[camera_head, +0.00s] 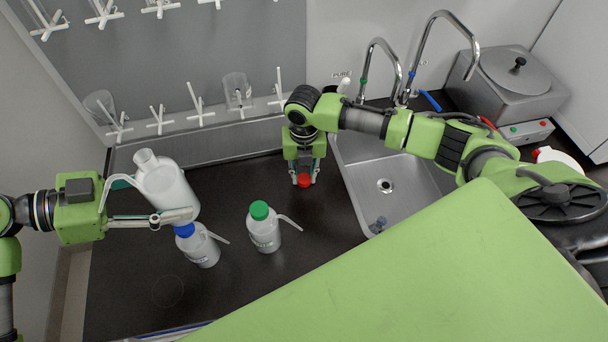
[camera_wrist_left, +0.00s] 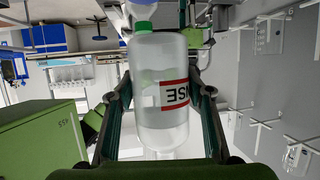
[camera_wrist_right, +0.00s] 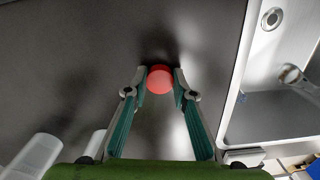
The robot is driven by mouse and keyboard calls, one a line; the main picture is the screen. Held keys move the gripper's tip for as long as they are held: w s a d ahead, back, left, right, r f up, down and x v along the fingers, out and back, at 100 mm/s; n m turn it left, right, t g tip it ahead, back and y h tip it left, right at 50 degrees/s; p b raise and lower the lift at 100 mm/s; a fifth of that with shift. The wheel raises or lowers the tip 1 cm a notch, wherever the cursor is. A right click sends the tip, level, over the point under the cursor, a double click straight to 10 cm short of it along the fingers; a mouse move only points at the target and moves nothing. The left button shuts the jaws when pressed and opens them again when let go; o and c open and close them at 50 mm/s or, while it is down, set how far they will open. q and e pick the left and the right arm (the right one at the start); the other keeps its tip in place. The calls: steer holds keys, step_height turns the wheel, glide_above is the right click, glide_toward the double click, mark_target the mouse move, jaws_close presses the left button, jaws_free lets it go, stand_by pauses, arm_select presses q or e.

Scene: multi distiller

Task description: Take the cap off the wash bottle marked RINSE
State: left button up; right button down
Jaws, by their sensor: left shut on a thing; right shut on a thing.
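My left gripper (camera_head: 150,216) is shut around a translucent white wash bottle (camera_head: 172,188), held tilted above the counter. In the left wrist view the bottle (camera_wrist_left: 160,95) shows a red-edged label with part of the word RINSE, upside down. Its neck (camera_head: 146,159) is bare in the head view, with no cap on it. A thin white spout curves from near the neck. My right gripper (camera_head: 304,177) points down and is shut on a red cap (camera_head: 304,181), apart from the bottle. The cap (camera_wrist_right: 160,79) sits between the fingertips in the right wrist view.
A blue-capped bottle (camera_head: 203,250) and a green-capped bottle (camera_head: 264,230) stand on the dark counter (camera_head: 300,235), below and right of the held bottle. The sink (camera_head: 400,195) is right of my right gripper. A drying rack with pegs and beakers (camera_head: 236,87) is on the back wall.

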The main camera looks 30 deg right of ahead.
mark_target(304, 177)
steer(key=shift+f, duration=0.2)
steer(key=c, duration=1.7)
jaws_free()
steer(key=shift+r, duration=0.1)
steer(key=shift+r, duration=0.2)
arm_select(q)
step_height(304, 177, down, 3)
steer(key=b, duration=0.2)
steer(key=shift+r+b, duration=0.15)
steer(key=shift+b, duration=0.25)
arm_select(e)
step_height(304, 177, up, 12)
